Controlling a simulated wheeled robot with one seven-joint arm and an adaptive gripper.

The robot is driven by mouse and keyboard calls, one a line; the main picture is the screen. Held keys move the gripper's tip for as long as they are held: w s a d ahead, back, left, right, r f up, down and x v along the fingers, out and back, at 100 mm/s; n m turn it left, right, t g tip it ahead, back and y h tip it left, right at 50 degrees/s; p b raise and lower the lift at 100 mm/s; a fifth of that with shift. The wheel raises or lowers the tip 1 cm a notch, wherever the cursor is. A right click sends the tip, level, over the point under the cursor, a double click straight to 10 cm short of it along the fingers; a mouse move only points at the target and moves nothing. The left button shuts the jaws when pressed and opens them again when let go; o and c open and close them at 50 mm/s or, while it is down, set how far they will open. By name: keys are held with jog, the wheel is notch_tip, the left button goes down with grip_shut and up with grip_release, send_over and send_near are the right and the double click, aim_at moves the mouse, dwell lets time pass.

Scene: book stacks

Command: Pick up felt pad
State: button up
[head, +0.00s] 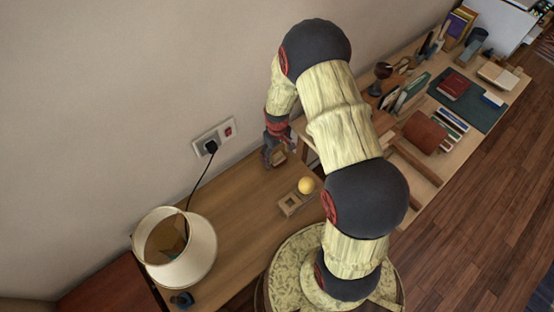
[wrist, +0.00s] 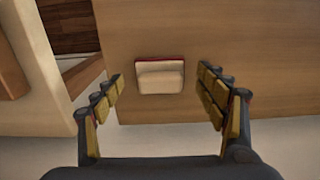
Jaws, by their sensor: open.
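A small square pad, cream on top with a dark red edge, lies on the wooden table; it looks like the felt pad (wrist: 160,76). In the wrist view it sits between the fingertips of my gripper (wrist: 161,79), with clear space on both sides. The fingers are spread open and hold nothing. In the head view my gripper (head: 272,150) is low over the table near the wall, beside the pad (head: 279,157), which is partly hidden there. I cannot tell the exact height of the fingertips above the pad.
On the same table (head: 235,207) are a yellow ball (head: 306,185), a small square wooden frame (head: 290,204) and a lamp (head: 176,248) with its cord running to a wall socket (head: 214,138). A second table with books (head: 425,132) stands at right. Bare tabletop lies left of the frame.

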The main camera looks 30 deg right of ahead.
jog(key=shift+f, duration=0.5)
jog(key=shift+c, duration=0.9)
jog(key=c, duration=1.1)
jog(key=shift+o, duration=0.2)
jog(key=shift+r, duration=0.15)
